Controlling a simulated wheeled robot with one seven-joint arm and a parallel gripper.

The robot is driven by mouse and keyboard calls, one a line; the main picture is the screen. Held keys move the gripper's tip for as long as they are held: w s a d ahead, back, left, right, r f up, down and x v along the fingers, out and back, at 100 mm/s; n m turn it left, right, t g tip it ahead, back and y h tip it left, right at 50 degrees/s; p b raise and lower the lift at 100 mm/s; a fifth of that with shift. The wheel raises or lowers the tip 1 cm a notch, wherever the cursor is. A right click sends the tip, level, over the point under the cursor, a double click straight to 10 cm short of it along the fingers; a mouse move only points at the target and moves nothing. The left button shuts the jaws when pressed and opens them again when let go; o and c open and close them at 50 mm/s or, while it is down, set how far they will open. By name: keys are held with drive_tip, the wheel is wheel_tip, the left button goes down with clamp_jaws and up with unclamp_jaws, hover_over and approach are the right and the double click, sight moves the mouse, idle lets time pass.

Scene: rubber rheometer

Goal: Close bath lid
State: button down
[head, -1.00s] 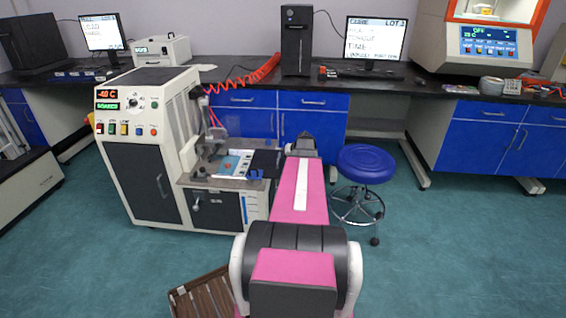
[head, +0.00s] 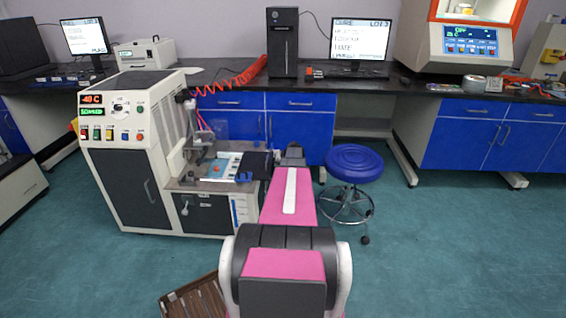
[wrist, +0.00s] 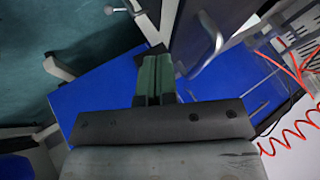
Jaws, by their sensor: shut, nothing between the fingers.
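The bath machine (head: 125,150) is a cream cabinet with a dark door and a lit control panel, at the left in the head view. Its low deck (head: 205,184) carries a pale blue plate (head: 222,167) with a small orange-red spot. A dark flat panel (head: 256,165) at the deck's right side may be the bath lid. My gripper (wrist: 157,62) is shut and empty in the wrist view. Beside it is a dark panel with a metal bar handle (wrist: 212,35), apart from the fingers; I cannot tell whether this is the lid. In the head view my arm hides the fingertips.
A blue stool (head: 355,163) stands right of my arm. Blue cabinets (head: 302,125) under a dark bench run behind. A red coiled hose (head: 235,82) hangs near the machine. A slatted brown crate (head: 200,297) lies on the floor. Open floor is at the right.

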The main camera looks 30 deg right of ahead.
drive_tip(key=shift+w+a+r, duration=0.3)
drive_tip(key=shift+w+a, duration=0.2)
drive_tip(key=shift+a, duration=0.25)
drive_tip(key=shift+w+a+r, duration=0.25)
drive_tip(key=shift+w+a, duration=0.25)
drive_tip(key=shift+a, duration=0.2)
approach(240, 168)
drive_tip(key=w+f, duration=0.1)
drive_tip(key=w, duration=0.1)
drive_tip(key=w+a+f, duration=0.1)
drive_tip(key=w, duration=0.1)
drive_tip(key=w+f, duration=0.1)
drive_tip(key=w, duration=0.1)
drive_tip(key=shift+w+a+f, duration=0.1)
drive_tip(key=shift+a, duration=0.15)
